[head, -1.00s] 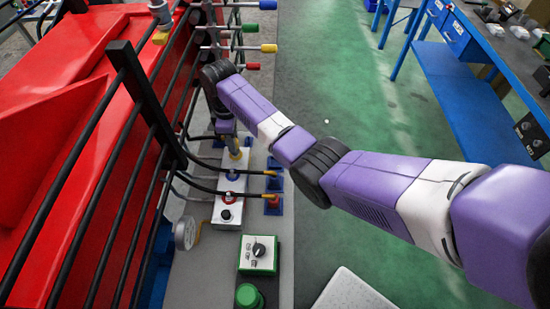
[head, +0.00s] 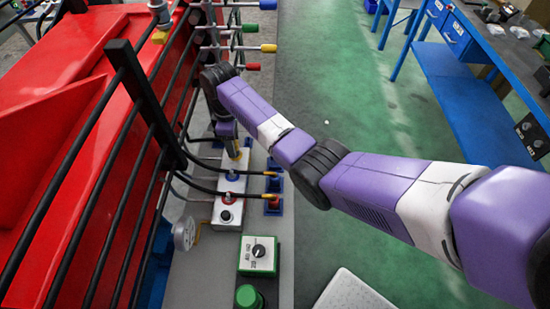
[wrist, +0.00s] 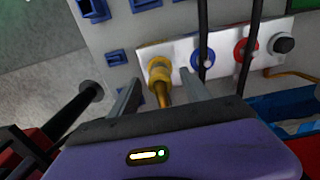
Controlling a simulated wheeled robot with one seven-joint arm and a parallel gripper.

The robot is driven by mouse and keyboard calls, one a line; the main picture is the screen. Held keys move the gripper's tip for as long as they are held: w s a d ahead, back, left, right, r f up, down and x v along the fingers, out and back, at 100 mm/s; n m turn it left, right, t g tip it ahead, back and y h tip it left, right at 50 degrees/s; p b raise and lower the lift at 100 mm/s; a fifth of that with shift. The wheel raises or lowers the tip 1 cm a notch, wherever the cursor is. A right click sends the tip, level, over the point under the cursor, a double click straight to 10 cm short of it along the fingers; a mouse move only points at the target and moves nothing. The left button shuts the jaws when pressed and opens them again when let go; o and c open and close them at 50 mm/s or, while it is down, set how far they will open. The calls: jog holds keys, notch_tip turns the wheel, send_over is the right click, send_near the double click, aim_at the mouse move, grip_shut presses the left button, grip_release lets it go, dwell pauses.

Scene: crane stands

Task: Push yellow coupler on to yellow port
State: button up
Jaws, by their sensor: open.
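The yellow port (wrist: 158,65) is a yellow ring at the left end of the white port plate (wrist: 178,48) in the wrist view. The brass-yellow coupler (wrist: 163,92) is in line with it and appears to meet it; I cannot tell how far it is seated. My gripper (wrist: 160,80) is open, with one finger on each side of the coupler and visible gaps. In the head view, my gripper (head: 228,135) is above the far end of the plate, with the yellow coupler (head: 234,155) below it. The coupler's rear is hidden by my gripper.
Blue (wrist: 200,58) and red (wrist: 245,48) ports and a black knob (wrist: 282,43) share the plate. Two black hoses cross it. Black rails (head: 120,150) and a red machine body (head: 50,110) stand at the left. A green switch box (head: 259,256) is nearer.

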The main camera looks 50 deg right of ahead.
jog(key=shift+r, duration=0.1)
notch_tip(320, 180, up, 5)
jog(key=p, duration=0.5)
dwell(0.3)
notch_tip(320, 180, up, 8)
jog(key=b, duration=0.1)
jog(key=shift+b, duration=0.3)
jog(key=shift+f, duration=0.2)
